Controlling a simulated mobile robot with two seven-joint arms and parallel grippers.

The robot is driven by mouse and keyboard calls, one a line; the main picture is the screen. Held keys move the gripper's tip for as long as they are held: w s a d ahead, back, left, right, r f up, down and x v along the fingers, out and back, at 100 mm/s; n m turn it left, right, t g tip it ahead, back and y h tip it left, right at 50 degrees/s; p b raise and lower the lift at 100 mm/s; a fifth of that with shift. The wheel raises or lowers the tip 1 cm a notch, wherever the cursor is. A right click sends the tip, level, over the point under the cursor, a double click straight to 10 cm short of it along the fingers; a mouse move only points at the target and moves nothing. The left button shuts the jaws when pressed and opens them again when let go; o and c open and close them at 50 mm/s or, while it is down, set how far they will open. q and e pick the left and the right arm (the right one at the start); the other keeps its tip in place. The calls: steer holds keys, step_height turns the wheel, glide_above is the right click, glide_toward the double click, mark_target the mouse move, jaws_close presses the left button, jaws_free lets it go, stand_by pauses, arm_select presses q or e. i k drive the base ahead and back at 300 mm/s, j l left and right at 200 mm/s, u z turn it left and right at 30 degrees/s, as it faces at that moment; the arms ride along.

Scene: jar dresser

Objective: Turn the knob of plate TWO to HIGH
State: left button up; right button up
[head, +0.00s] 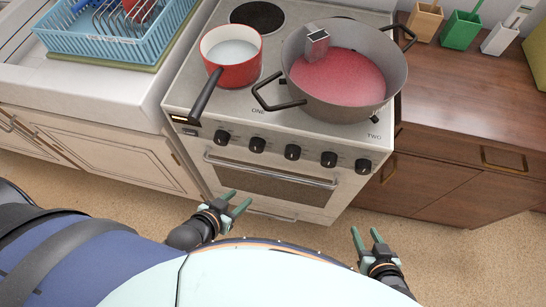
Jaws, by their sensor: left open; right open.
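The white stove (185,88) has a row of several black knobs on its front, from the left knob (222,137) to the far right knob (362,166). The label TWO (374,136) is at the right front edge of the stovetop, above the far right knob, and ONE is further left. The knob markings are too small to read. A large grey pot (390,75) with red liquid stands on the right of the stovetop. My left gripper (238,203) is open and empty, below and in front of the oven door. My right gripper (366,237) is open and empty, lower right of the stove.
A red saucepan (241,74) stands on the left of the stovetop, its black handle over the front edge. The oven handle (270,171) runs below the knobs. A blue dish rack (95,44) is at left, a wooden counter (455,90) at right.

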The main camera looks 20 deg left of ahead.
mark_target(292, 152)
steer(key=k+j, duration=0.1)
steer(key=j, duration=0.3)
steer(key=k+j, duration=0.1)
steer(key=j, duration=0.75)
steer(key=k+j, duration=0.15)
steer(key=j, duration=0.25)
steer(key=k+j, duration=0.1)
steer(key=j, duration=0.3)
